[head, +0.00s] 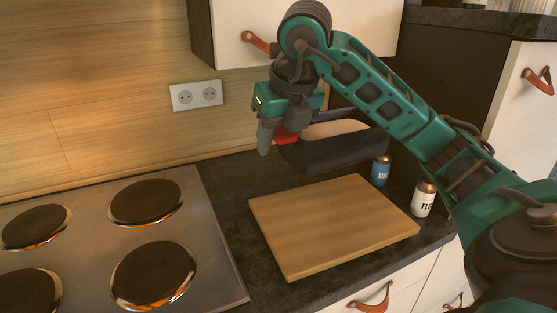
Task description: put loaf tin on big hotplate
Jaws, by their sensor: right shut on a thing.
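The dark loaf tin (340,152) has a pale loaf-like filling (335,131) and stands at the back of the counter, behind the cutting board. A red part (287,136) shows at its left end. My right gripper (274,138) points down at that end and is shut on the tin; its fingers partly hide the contact. I cannot tell whether the tin is lifted off the counter. The stove at left has several dark round hotplates; the front right one (153,274) looks largest, and the back right one (145,202) looks smaller. The hotplates in view are empty. My left gripper is not in view.
A wooden cutting board (330,225) lies between the stove (215,270) and the right side. A blue shaker (381,170) and a white jar (424,198) stand right of it. A wall socket (196,96) is behind. Dark counter is bare beside the stove.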

